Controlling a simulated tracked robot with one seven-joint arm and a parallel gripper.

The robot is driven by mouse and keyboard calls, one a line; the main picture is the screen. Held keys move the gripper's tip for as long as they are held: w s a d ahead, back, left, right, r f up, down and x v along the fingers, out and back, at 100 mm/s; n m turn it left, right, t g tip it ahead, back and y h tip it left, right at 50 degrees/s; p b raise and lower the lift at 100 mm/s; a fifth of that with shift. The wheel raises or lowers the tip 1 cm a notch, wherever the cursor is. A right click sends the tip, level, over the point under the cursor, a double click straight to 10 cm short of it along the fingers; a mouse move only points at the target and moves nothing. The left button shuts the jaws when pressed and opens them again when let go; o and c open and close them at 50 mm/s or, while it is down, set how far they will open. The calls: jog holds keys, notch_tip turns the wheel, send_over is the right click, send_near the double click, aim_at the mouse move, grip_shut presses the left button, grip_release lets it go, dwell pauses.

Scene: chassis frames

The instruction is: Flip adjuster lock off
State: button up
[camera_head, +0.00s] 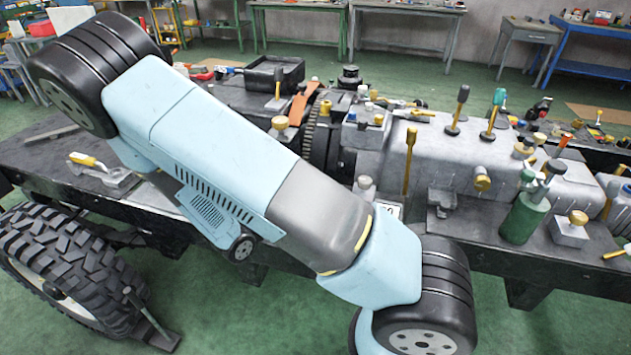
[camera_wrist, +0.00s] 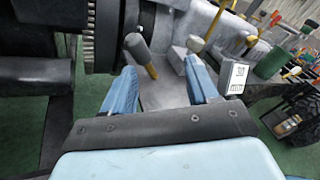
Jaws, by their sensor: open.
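My gripper (camera_wrist: 160,67) is open in the wrist view, its two light-blue fingers spread apart. A short lever with a grey knob and a yellow shaft (camera_wrist: 140,55) stands in front of the gap, nearer the left finger. I see no grip on it. No part is labelled as the adjuster lock, so I cannot tell for certain that this lever is it. In the head view my arm hides the gripper and much of the chassis near it. A grey knob (camera_head: 364,186) shows just past my arm there; it may be the same lever.
A white label plate (camera_wrist: 236,77) stands right of my right finger. The grey gearbox housing (camera_head: 460,150) carries several upright levers. A green bottle-shaped part (camera_head: 522,215) stands on the right. A large tyre (camera_head: 70,270) is at lower left. Green floor is clear in front.

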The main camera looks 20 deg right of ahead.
jog(key=w+d+f+n+t, duration=0.1)
jog(key=w+d, duration=0.2)
jog(key=w+d+f+n, duration=0.1)
jog(key=w+d, duration=0.2)
jog(key=w+d+n+t, duration=0.1)
jog(key=w+d, duration=0.2)
jog(key=shift+w+f+n+t+y, duration=0.2)
jog(key=shift+f+n+t+y, duration=0.1)
jog(key=shift+f+y, duration=0.1)
jog(key=shift+a, duration=0.1)
jog(key=shift+c, duration=0.4)
